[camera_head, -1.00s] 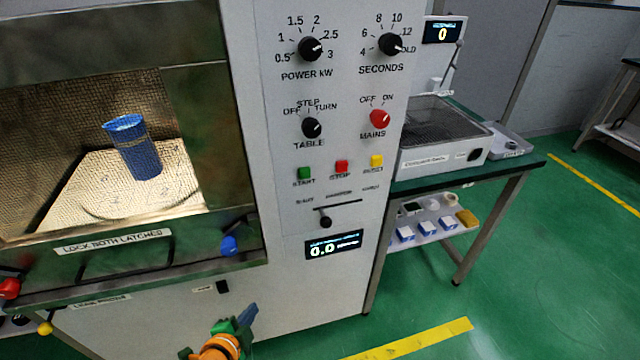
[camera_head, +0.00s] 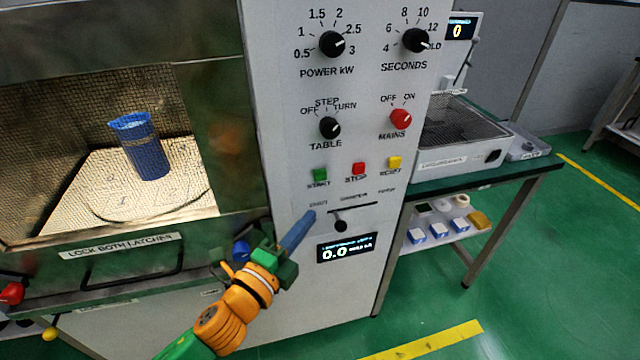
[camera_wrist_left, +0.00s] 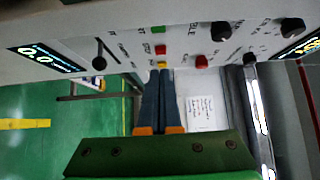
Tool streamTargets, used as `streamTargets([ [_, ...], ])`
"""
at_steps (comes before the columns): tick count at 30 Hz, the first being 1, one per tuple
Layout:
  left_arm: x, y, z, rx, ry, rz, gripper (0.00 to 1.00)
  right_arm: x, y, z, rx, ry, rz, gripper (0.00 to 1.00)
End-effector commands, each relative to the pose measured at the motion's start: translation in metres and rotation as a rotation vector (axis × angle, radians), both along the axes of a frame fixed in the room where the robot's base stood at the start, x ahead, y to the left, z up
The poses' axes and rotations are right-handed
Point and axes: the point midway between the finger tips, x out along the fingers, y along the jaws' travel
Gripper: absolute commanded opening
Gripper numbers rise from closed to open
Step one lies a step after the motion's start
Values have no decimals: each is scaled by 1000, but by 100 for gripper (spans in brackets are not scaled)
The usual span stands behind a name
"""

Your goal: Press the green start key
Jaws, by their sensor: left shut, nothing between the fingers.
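The green start key (camera_head: 320,175) is on the grey control panel (camera_head: 285,120), above the label START. It also shows at the top of the left wrist view (camera_wrist_left: 158,30). My left gripper (camera_head: 308,217) is shut and empty, with its blue fingers pointing up and right. In the head view its fingertips are a little below the start key and left of the slider; I cannot tell whether they touch the panel. In the left wrist view the shut fingers (camera_wrist_left: 161,72) point at the panel, with the yellow key just past the tips. My right gripper is not in view.
Right of the start key are the red stop key (camera_head: 359,168) and yellow reset key (camera_head: 395,162). A black slider knob (camera_head: 341,226) and a display reading 0.0 (camera_head: 347,248) sit lower. The mains knob (camera_head: 400,118) is red. A blue cup (camera_head: 140,147) stands inside the lit chamber.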

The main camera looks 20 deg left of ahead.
Motion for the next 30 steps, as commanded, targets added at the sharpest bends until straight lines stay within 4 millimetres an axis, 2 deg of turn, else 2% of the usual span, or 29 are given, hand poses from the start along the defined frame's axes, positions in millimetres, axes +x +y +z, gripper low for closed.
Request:
streamTargets([
  [3, 26, -5, 5, 0, -4, 1, 0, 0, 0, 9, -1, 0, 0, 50],
  [10, 75, -14, 3, -2, -3, 1, 0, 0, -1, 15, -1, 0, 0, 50],
  [15, 97, 2, 2, 1, 0, 2, 0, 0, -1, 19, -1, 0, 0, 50],
  [20, 106, 8, 1, -1, 0, 0, 0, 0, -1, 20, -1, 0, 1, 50],
  [30, 106, 8, 0, -2, 0, 0, 0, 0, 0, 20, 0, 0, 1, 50],
])
